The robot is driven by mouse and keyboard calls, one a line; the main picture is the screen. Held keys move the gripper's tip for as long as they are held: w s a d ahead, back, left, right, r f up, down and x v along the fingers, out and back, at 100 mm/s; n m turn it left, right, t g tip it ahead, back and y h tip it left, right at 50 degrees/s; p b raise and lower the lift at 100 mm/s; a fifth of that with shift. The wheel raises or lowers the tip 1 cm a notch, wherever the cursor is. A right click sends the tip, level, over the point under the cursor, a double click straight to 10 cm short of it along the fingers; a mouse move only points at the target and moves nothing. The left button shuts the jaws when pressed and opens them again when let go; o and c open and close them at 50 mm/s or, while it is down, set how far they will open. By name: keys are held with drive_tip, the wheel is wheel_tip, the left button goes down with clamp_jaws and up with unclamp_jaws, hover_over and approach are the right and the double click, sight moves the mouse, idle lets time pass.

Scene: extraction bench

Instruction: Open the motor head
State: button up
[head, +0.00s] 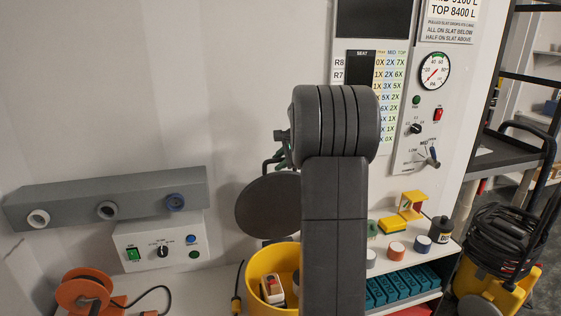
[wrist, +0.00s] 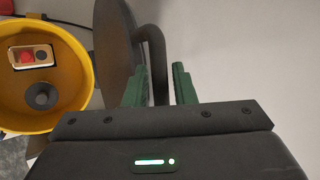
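The motor head is a dark round disc (head: 268,205), tilted up nearly upright behind the yellow drum (head: 256,270), whose top is uncovered. In the wrist view the motor head (wrist: 113,50) stands edge-on beside the drum (wrist: 80,118). Its dark curved handle (wrist: 155,50) runs down between the two green fingers of my gripper (wrist: 159,88). The fingers are apart, with a gap between the handle and the right finger; I cannot tell whether the left one touches it. In the head view my arm hides most of the gripper.
A box with a red part (wrist: 30,57) and a dark knob-like part (wrist: 42,95) are inside the drum. A control box (head: 160,245) and an orange reel (head: 85,292) are at left. A shelf with teal blocks (head: 405,285) is at right.

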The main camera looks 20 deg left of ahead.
drive_tip(key=shift+o, duration=0.9)
drive_tip(key=b+v, duration=0.2)
drive_tip(key=v, duration=1.1)
drive_tip(key=shift+d+r+b, duration=0.25)
drive_tip(key=shift+b, duration=0.15)
drive_tip(key=shift+s, duration=0.1)
drive_tip(key=p+x, duration=0.3)
drive_tip(key=x, duration=1)
drive_tip(key=shift+a+f, duration=0.15)
drive_tip(key=shift+a, duration=0.1)
drive_tip(key=shift+f, duration=0.15)
drive_tip(key=shift+d, duration=0.1)
